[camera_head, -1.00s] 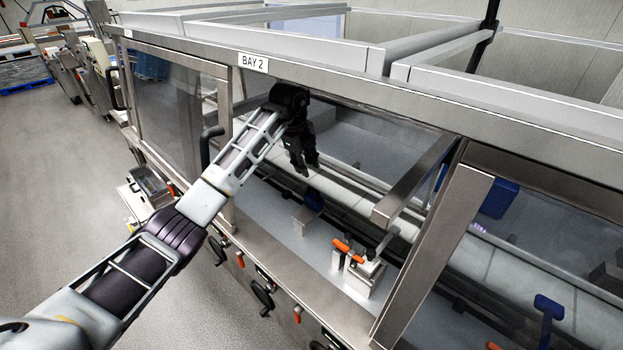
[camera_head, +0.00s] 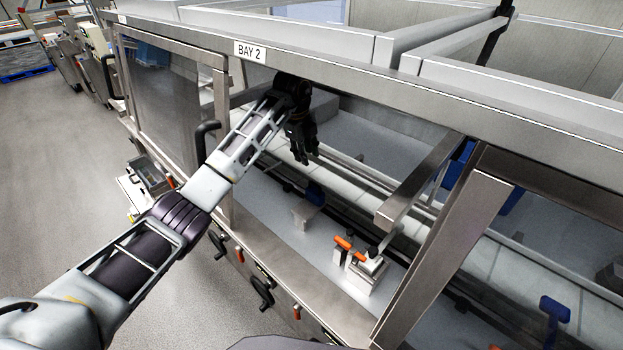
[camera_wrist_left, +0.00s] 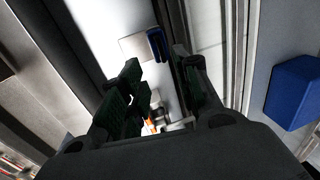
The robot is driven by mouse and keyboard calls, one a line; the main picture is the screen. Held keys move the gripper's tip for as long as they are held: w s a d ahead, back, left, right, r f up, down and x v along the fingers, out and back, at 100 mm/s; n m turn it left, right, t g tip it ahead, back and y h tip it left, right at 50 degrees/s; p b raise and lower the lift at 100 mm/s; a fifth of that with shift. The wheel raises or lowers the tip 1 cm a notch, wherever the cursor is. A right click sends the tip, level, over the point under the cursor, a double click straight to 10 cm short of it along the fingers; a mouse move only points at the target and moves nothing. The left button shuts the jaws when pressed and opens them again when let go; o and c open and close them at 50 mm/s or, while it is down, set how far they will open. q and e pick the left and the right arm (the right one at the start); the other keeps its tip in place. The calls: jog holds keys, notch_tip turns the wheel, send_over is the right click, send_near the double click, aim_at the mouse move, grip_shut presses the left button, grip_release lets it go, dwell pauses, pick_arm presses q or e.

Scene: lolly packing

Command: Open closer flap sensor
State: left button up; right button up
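My left gripper (camera_head: 304,155) reaches through the BAY 2 opening and points down, above the inside of the bay. In the left wrist view its two fingers (camera_wrist_left: 163,95) stand apart with nothing between them, so it is open and empty. A small blue flap (camera_head: 315,194) on a grey block lies below and a little right of the fingertips, apart from them. It also shows in the left wrist view (camera_wrist_left: 155,45), beyond the fingers. I cannot tell for sure which part is the closer flap sensor. My right gripper is not in view.
A clamp with an orange handle (camera_head: 349,248) stands on the bay floor to the right. A metal bar (camera_head: 418,182) and an upright post (camera_head: 440,262) bound the opening on the right. The top frame beam (camera_head: 345,73) runs above my arm. Another blue paddle (camera_head: 553,308) stands further right.

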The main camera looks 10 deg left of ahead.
pick_arm(q)
jog(key=p, duration=0.2)
send_near(311, 183)
jog(key=f, duration=0.3)
jog(key=w+d+f, duration=0.1)
jog(key=f, duration=0.1)
jog(key=shift+f, duration=0.15)
jog(key=shift+w+d+f, duration=0.1)
jog(key=shift+f, duration=0.5)
jog(key=shift+w+f, duration=0.15)
jog(key=shift+f, duration=0.45)
grip_shut()
